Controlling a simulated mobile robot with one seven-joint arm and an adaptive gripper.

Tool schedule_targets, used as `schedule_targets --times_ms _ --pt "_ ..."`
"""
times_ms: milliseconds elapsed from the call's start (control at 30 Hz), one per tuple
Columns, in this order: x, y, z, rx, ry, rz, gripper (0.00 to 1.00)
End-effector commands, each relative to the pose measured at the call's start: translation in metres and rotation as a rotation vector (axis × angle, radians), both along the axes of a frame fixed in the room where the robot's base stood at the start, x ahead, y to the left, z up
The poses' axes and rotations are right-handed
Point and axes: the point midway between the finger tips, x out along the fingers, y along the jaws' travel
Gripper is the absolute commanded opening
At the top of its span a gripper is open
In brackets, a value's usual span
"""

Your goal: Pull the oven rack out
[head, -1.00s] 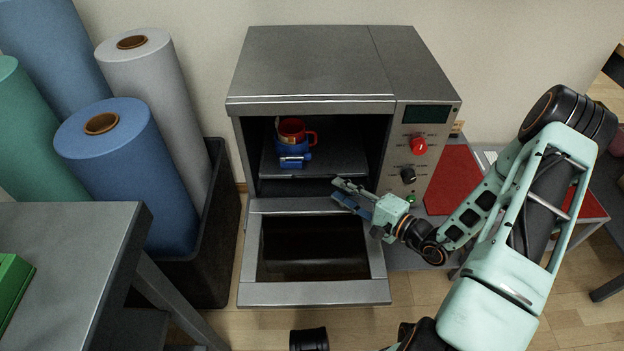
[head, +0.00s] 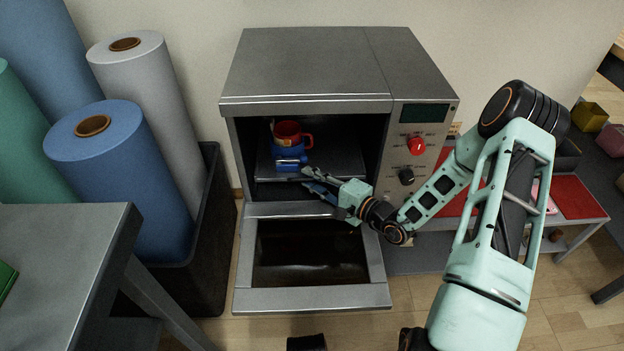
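The oven (head: 305,70) stands against the wall with its door (head: 310,299) folded down open. Inside, the grey oven rack (head: 264,166) lies level across the cavity. A red mug (head: 288,130) sits in a blue press (head: 290,150) on the rack, towards its left. My gripper (head: 306,180) is at the cavity mouth, above the open door, pointing left. Its two fingers are apart, close to the rack's front edge and just below the blue press. Whether they touch the rack cannot be told. The gripper hides part of the rack's front right edge.
The control panel (head: 416,155) with a red knob is right of the cavity, close to my arm. A dark bin (head: 207,250) with fabric rolls stands left. A grey table (head: 70,235) is at the front left. A red-topped stand (head: 580,198) is at the right.

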Motion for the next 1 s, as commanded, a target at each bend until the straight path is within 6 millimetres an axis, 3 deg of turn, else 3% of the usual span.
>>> schedule_targets --times_ms 167,667,1000 --pt "0.000 0.000 0.000 0.000 0.000 0.000 0.00" --pt "-0.002 0.000 0.001 0.001 -0.001 0.000 0.00" --pt "-0.033 0.000 0.001 0.002 0.003 0.001 0.00"
